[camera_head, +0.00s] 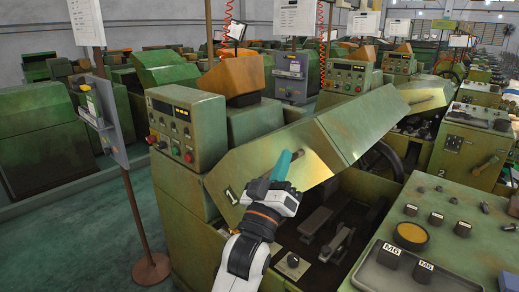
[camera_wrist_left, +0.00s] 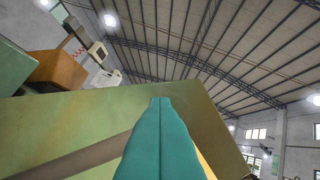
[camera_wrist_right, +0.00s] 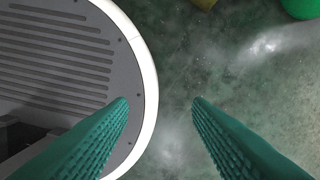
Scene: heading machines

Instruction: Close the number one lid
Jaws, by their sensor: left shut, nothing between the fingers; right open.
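The lid (camera_head: 300,145) is a large green metal cover on the machine in front of me. It is raised, and the dark machine interior (camera_head: 325,220) shows beneath it. My right gripper (camera_wrist_right: 160,100) is open and empty above the floor, outside the head view.
A control box (camera_head: 172,128) with buttons stands left of the lid. A signpost (camera_head: 125,190) stands farther left. At right, a green panel with a grey tray (camera_head: 390,275) holds dark blocks. A machine marked 2 (camera_head: 465,150) stands behind it. Green floor (camera_head: 90,235) is clear at left.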

